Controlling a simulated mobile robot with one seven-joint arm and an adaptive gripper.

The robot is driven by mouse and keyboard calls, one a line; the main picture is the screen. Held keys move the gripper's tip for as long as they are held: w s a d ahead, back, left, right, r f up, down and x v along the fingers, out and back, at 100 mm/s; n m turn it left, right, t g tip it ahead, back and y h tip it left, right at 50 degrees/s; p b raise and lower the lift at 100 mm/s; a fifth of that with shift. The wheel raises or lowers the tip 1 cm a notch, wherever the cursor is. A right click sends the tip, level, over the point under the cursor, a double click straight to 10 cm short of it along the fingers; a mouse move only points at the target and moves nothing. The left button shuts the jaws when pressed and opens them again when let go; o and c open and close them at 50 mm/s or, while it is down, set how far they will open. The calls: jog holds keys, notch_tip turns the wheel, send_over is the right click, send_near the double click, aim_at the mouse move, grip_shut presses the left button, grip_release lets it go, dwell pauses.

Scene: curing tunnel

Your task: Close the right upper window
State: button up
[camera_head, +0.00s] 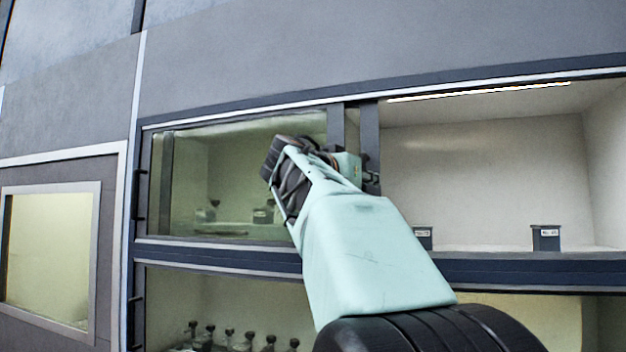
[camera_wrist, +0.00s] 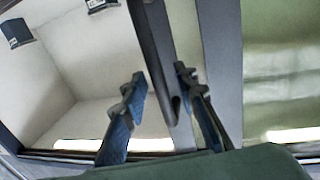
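The right upper window (camera_head: 369,140) appears slid left behind or over the left pane, with its dark vertical frame edge near the middle of the upper opening. The right half of that opening is uncovered. In the wrist view its grey frame (camera_wrist: 217,60) carries a dark upright handle (camera_wrist: 155,60). My gripper (camera_wrist: 160,85) is open, with one finger on each side of the handle. A gap shows between the left finger and the handle; contact on the right side is unclear.
Small dark boxes (camera_head: 545,238) stand on the floor of the open right compartment. The left upper pane (camera_head: 235,180) is tinted glass with bottles behind it. A lower row of compartments holds several dark-capped bottles (camera_head: 229,340). A framed side window (camera_head: 50,255) is at far left.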

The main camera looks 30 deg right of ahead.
jog(key=shift+c, duration=0.3)
grip_shut()
